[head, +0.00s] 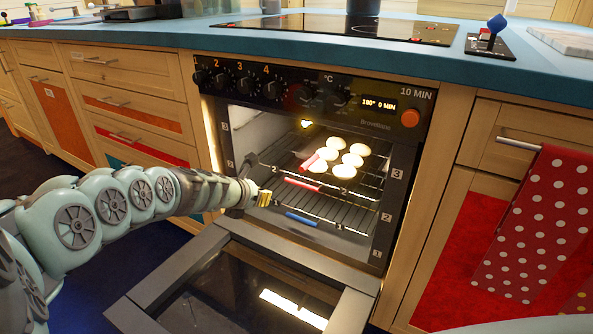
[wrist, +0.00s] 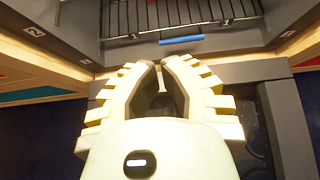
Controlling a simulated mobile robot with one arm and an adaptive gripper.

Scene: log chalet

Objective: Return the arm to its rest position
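My arm (head: 120,200) reaches in from the left of the head view, low and stretched toward the open oven (head: 310,170). My gripper (head: 268,198) is at the left side of the oven opening, above the lowered oven door (head: 240,285). In the wrist view my gripper (wrist: 160,66) has its two ribbed cream fingers brought together at the tips, with nothing visible held. The oven racks show beyond the fingertips, with a blue bar (wrist: 181,40) on the front of one rack.
Several pale round buns (head: 344,171) lie on an oven rack with red-fronted bars. The door hangs open into the floor space. A blue counter (head: 130,38) with a cooktop (head: 340,27) runs above. A dotted red towel (head: 535,225) hangs at right.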

